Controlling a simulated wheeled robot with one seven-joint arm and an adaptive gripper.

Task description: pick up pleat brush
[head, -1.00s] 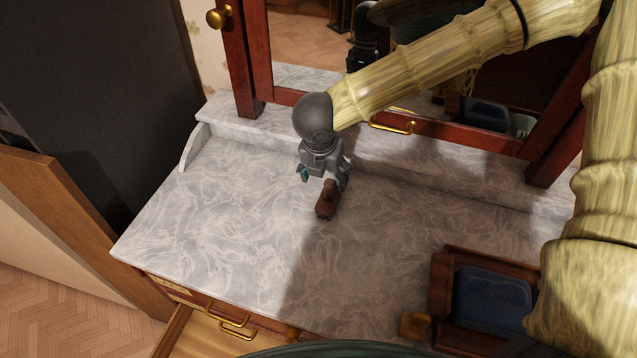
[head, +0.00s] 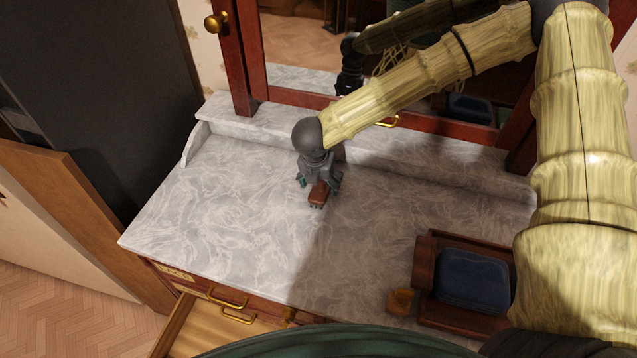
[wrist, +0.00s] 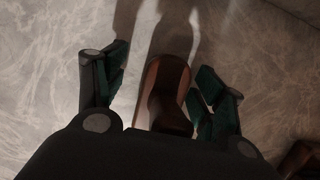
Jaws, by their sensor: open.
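The pleat brush, a small reddish-brown wooden brush (head: 318,194), stands on the grey marbled dresser top. In the wrist view the brush (wrist: 166,92) lies between my two green-padded fingers, closer to the right one. My gripper (head: 318,182) is open and low over the dresser top, with its fingers on either side of the brush. In the wrist view my gripper (wrist: 158,88) shows a gap between the left finger and the brush. The brush's near end is partly hidden by the gripper body.
A dark wooden box with a blue cushion (head: 473,280) sits at the right, with a small orange-brown block (head: 401,301) beside it. A mirror with a red-brown frame (head: 240,65) rises behind. A drawer (head: 215,330) is open below the front edge. The dresser's left side (head: 210,215) is clear.

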